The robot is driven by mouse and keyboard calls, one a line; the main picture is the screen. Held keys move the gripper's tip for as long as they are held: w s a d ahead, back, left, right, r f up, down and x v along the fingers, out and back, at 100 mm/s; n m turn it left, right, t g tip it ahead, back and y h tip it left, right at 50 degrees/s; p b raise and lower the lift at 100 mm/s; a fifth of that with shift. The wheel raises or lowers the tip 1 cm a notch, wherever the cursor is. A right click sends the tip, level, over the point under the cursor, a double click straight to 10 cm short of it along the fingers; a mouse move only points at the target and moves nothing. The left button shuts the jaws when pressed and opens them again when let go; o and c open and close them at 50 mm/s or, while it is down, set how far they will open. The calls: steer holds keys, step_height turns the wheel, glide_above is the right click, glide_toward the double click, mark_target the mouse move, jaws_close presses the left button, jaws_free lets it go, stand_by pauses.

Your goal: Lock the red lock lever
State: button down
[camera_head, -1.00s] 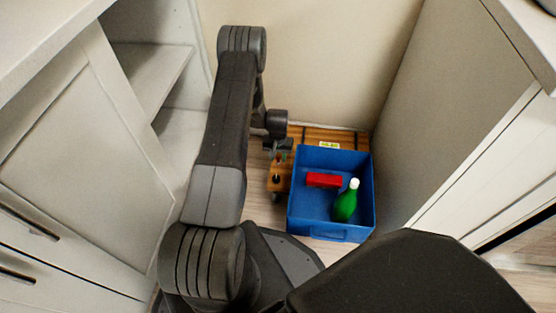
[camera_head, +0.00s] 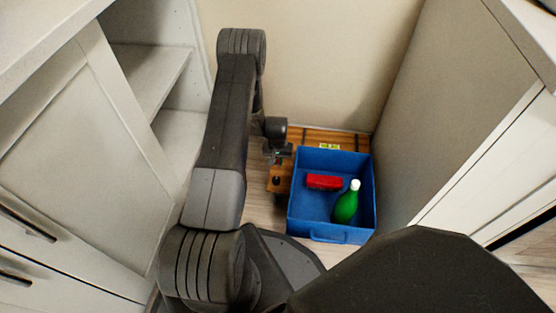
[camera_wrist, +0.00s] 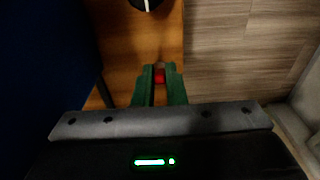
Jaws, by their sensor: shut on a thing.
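A wooden trolley board (camera_head: 322,136) lies on the floor under and behind the blue crate; it also shows in the wrist view (camera_wrist: 128,45). The red lock lever (camera_wrist: 159,76) is a small red piece between my green fingertips at the board's edge. My gripper (camera_wrist: 159,70) is shut on it, pointing down at the board. In the head view my gripper (camera_head: 278,155) is beside the crate's left wall, and the lever is hidden there. Whether the lever is locked cannot be told.
The blue crate (camera_head: 332,237) holds a red box (camera_head: 324,182) and a green bottle (camera_head: 346,205) with a white cap. A black knob (camera_head: 277,181) is on the board's near left corner. White cabinets (camera_head: 85,150) stand left, a panel (camera_head: 440,110) right. A little floor is free left of the board.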

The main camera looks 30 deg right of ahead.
steer(key=shift+s+a+f+t+h+b, duration=0.15)
steer(key=shift+s+t+h+b, duration=0.05)
steer(key=shift+t+h+b, duration=0.25)
steer(key=c, duration=1.5)
jaws_free()
steer(key=r+p, duration=0.1)
steer(key=r, duration=0.3)
steer(key=s+a+r+p, duration=0.1)
steer(key=r+p, duration=0.1)
steer(key=r, duration=0.3)
steer(key=s+r+p, duration=0.1)
steer(key=r, duration=0.3)
steer(key=shift+a+r+p, duration=0.3)
steer(key=shift+a+p, duration=0.05)
steer(key=shift+f, duration=0.1)
